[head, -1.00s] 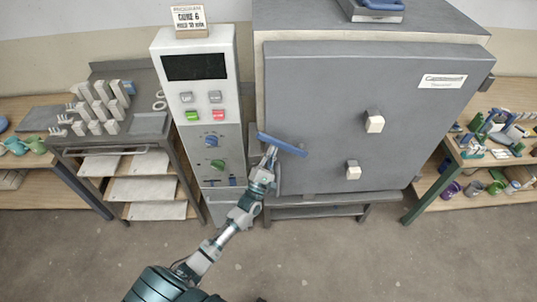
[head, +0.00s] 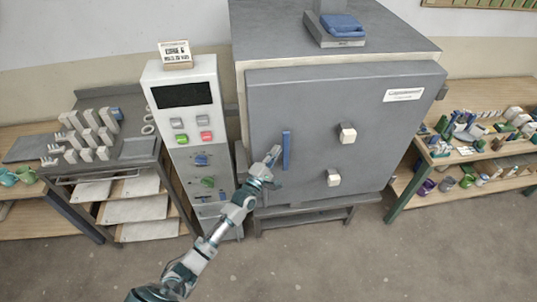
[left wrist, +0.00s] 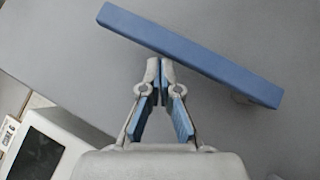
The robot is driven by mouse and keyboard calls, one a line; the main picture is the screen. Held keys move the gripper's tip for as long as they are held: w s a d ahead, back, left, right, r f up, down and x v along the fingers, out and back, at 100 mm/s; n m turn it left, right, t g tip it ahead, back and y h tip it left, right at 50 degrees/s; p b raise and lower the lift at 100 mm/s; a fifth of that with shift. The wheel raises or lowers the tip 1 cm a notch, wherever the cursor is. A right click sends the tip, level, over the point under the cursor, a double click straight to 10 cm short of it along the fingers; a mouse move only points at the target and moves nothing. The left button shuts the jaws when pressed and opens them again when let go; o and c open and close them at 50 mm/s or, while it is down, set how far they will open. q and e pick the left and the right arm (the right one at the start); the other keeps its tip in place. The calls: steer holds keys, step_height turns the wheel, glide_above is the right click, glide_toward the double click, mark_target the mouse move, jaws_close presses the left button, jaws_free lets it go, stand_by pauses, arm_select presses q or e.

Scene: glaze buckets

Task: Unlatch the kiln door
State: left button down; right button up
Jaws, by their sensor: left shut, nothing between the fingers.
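The kiln door (head: 345,130) is a large grey panel that looks closed against the kiln body. Its blue latch handle (head: 286,150) stands near upright at the door's left part. The handle also shows as a slanted blue bar across the left wrist view (left wrist: 190,55). My left gripper (head: 274,154) is shut and empty, just left of the handle. In the left wrist view its fingertips (left wrist: 160,66) meet close to the bar's edge; I cannot tell whether they touch it. My right gripper is not in view.
A control panel (head: 185,125) with a dark screen stands left of the kiln. Two white knobs (head: 347,134) stick out of the door. A cart (head: 140,152) with white pieces is at left, a wooden shelf (head: 515,150) at right. The floor in front is clear.

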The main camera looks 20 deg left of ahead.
mark_target(286, 152)
arm_select(q)
steer(key=shift+w+d+r, duration=0.2)
steer(key=shift+w+d, duration=0.1)
steer(key=shift+d, duration=0.3)
steer(key=shift+w+d+r, duration=0.2)
steer(key=shift+w+d, duration=0.1)
steer(key=shift+d, duration=0.25)
steer(key=shift+d, duration=0.1)
